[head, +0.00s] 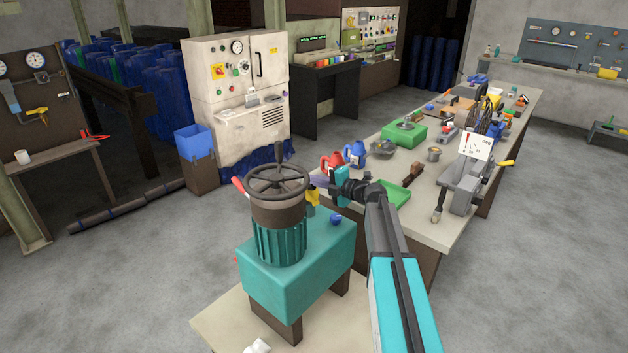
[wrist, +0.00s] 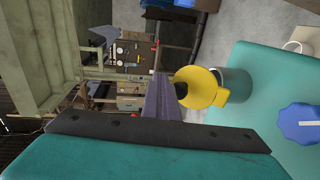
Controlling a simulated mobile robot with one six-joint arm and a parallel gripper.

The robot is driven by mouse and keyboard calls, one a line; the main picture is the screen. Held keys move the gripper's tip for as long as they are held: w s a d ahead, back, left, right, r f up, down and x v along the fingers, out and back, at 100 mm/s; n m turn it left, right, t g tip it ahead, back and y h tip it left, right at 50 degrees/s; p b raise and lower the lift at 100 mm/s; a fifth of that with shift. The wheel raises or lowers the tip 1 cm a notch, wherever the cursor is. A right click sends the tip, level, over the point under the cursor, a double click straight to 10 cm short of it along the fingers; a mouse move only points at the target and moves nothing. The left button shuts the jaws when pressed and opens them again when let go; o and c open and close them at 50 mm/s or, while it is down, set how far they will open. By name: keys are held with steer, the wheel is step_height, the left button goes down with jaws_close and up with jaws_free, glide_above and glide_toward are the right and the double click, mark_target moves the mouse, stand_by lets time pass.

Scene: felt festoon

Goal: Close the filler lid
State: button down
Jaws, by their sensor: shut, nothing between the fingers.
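The filler lid (head: 312,195) is yellow and sits on the teal machine (head: 293,277), beside the handwheel column. In the wrist view the lid (wrist: 203,88) shows a round face with a small tab and a dark spot at its left edge. It is at the end of a short grey-green filler neck (wrist: 238,81); the lid looks tilted on the neck, but its exact angle is unclear. My gripper (head: 318,182) is shut and empty, close beside the lid. Its fingers (wrist: 163,80) reach the lid's left side; I cannot tell whether they touch.
A blue knob (head: 336,219) stands on the machine near the lid. The dark handwheel (head: 277,182) rises to the left of my gripper. The workbench (head: 450,225) behind holds red and blue items, a green tray and a gauge stand. Open floor lies to the left.

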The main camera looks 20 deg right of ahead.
stand_by(0.7)
steer(key=shift+s+r, duration=0.1)
steer(key=shift+r, duration=0.05)
steer(key=shift+s+d+r+p, duration=0.35)
steer(key=shift+s+r+p, duration=0.15)
steer(key=shift+r+p, duration=0.2)
steer(key=s+d+r+b, duration=0.1)
steer(key=s+d+r, duration=0.4)
steer(key=s+r, duration=0.2)
steer(key=shift+s+d+r+b, duration=0.15)
steer(key=shift+r+b, duration=0.2)
steer(key=shift+r, duration=0.05)
steer(key=shift+s+f, duration=0.1)
